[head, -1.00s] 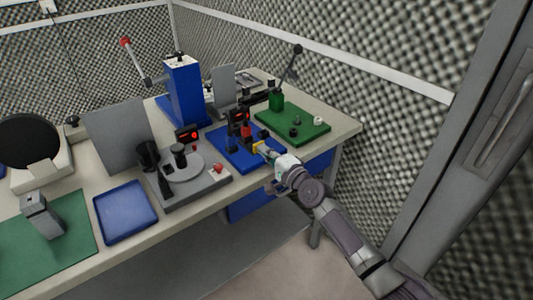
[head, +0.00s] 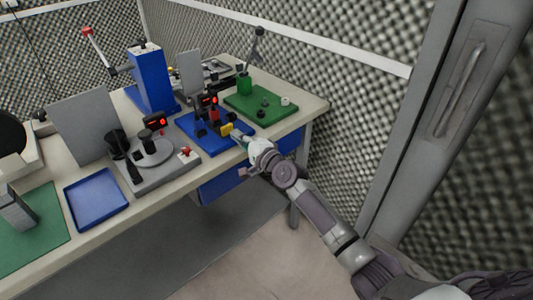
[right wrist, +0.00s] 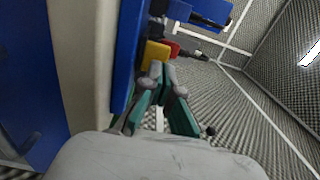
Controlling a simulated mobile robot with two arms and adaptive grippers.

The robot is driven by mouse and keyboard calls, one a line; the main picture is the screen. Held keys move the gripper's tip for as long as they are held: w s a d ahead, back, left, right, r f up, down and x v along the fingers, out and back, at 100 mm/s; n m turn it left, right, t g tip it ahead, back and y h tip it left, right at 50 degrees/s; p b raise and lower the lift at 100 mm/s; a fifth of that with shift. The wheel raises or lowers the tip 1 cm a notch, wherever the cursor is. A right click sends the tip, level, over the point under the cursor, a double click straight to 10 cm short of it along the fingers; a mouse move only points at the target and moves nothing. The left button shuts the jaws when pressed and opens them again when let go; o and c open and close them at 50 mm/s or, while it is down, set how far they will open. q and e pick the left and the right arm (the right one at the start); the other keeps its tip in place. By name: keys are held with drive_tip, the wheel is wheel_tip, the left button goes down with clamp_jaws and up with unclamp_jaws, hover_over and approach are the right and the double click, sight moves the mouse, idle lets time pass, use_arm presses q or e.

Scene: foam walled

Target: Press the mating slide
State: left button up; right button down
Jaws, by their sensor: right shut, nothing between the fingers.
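A small fixture with black uprights and a red digit display (head: 208,100) stands on a blue base plate (head: 208,146). A yellow block (head: 226,129) is at its near right side, with a red part behind it. Which part is the mating slide I cannot tell for sure. My right gripper (head: 238,135) is shut and empty, its tips at the near side of the yellow block. In the right wrist view the shut tips (right wrist: 162,72) sit right before the yellow block (right wrist: 155,52); whether they touch it is unclear. My left gripper is not in view.
A green plate (head: 262,106) with small knobs and a lever lies right of the fixture. A grey station (head: 155,158) with a round disc stands left, then an empty blue tray (head: 97,198). A tall blue press (head: 152,80) stands behind. Floor before the bench is clear.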

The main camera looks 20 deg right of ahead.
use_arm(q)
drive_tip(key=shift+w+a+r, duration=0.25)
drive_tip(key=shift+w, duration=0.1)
use_arm(e)
drive_tip(key=v, duration=0.8)
drive_tip(key=shift+s+f, duration=0.15)
drive_tip(key=shift+s, duration=0.2)
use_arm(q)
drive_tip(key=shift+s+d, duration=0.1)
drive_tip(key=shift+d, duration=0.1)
use_arm(e)
drive_tip(key=shift+d, duration=0.15)
